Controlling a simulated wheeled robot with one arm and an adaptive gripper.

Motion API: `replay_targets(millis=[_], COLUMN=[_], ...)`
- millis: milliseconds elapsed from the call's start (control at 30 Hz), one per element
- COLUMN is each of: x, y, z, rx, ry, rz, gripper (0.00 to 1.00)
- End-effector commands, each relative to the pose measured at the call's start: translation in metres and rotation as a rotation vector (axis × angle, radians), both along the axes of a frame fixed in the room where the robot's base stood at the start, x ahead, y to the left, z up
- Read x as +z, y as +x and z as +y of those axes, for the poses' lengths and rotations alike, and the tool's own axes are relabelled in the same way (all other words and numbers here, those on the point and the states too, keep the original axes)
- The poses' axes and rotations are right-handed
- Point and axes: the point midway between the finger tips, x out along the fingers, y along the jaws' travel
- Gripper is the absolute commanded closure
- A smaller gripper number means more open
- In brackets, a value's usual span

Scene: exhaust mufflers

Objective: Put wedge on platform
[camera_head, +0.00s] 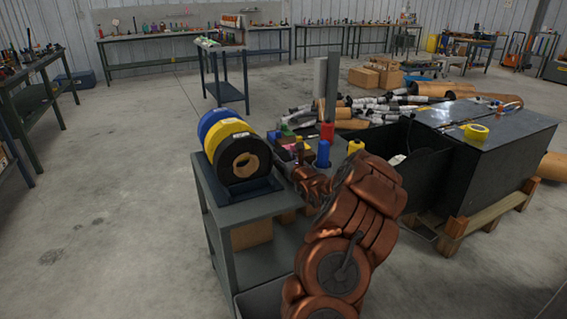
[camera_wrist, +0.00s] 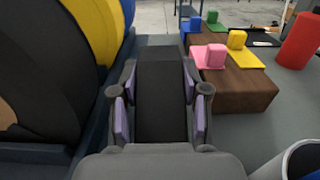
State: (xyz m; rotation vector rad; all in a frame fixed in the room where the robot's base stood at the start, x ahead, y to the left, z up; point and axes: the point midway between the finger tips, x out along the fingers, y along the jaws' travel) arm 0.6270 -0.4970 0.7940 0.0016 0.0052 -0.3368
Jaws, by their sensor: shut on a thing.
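In the wrist view my gripper (camera_wrist: 160,112) has its purple-padded fingers on both sides of a long dark piece (camera_wrist: 160,75), which looks like the wedge, and is shut on it. I cannot tell whether the piece touches the table below. A brown block (camera_wrist: 243,92) stands to its right, apart from it, and may be the platform. It carries pink (camera_wrist: 209,57), yellow (camera_wrist: 238,40) and blue pieces with small knobs. In the head view my gripper (camera_head: 292,168) is low over the grey cart (camera_head: 255,207); the held piece is not clear there.
Large blue, yellow and black rolls (camera_head: 235,148) stand in a tray just left of my gripper. A red cylinder (camera_head: 327,131) and a blue cylinder (camera_head: 322,154) stand to the right. A black cabinet (camera_head: 490,150) is farther right. Open floor lies left of the cart.

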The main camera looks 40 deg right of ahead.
Motion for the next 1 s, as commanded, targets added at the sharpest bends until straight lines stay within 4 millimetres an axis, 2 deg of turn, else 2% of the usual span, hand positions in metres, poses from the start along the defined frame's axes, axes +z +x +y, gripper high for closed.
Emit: replay_targets(millis=[33, 133, 500, 533, 767, 1000], x=[-0.008, -0.017, -0.02, -0.021, -0.02, -0.02], y=[0.0, 0.0, 0.001, 0.0, 0.0, 0.0], z=[0.0, 0.0, 0.0, 0.0, 0.0, 0.0], rx=[0.0, 0.001, 0.001, 0.001, 0.001, 0.001], ry=[0.001, -0.001, 0.0, -0.001, 0.0, 0.0], rz=[0.004, 0.003, -0.001, 0.0, 0.0, 0.0], gripper=[0.98, 0.98, 0.98, 0.54, 0.3, 0.3])
